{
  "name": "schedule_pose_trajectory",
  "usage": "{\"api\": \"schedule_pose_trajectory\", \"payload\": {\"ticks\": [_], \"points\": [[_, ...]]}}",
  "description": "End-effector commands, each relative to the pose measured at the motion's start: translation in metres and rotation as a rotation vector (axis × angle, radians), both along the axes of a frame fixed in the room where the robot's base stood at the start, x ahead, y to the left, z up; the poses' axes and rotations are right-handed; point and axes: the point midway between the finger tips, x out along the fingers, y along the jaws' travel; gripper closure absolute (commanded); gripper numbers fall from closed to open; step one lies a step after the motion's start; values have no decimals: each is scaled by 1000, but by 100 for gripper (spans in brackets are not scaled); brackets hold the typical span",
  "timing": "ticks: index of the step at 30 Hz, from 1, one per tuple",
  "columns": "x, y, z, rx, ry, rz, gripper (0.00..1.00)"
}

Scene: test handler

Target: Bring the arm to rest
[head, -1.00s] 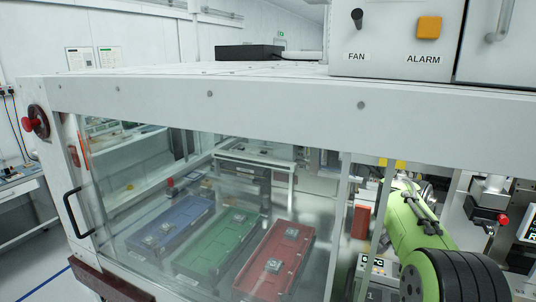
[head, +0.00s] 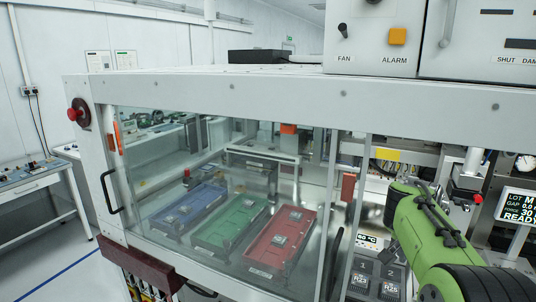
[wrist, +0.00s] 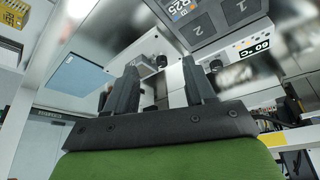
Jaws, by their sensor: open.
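My gripper shows in the wrist view (wrist: 160,85), with its two dark fingers apart and nothing between them. In the head view my green and black arm reaches in at the lower right, in front of the machine's right part; the gripper itself cannot be made out there. In the wrist view a dark block with squares marked 1 and 2 (wrist: 215,18) and a 60 °C display (wrist: 254,46) lie beyond the fingers. The same display (head: 368,240) is left of my arm in the head view.
A glazed enclosure (head: 215,190) with a blue tray (head: 188,207), a green tray (head: 230,230) and a red tray (head: 283,240) fills the middle. A red emergency button (head: 74,115) is on its left post. A control box (head: 385,50) stands on top. Free floor (head: 60,255) shows at left.

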Motion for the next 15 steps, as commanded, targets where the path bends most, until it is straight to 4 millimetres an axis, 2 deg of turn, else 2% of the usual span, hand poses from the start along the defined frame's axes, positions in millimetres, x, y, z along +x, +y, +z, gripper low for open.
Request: {"api": "schedule_pose_trajectory", "payload": {"ticks": [8, 11, 14, 15], "points": [[-40, 38, 22, -26, -11, 177, 46], [-64, 58, 28, -35, -14, 269, 46], [-97, 81, 29, -45, -21, 381, 46], [-114, 92, 28, -47, -25, 435, 46]]}}
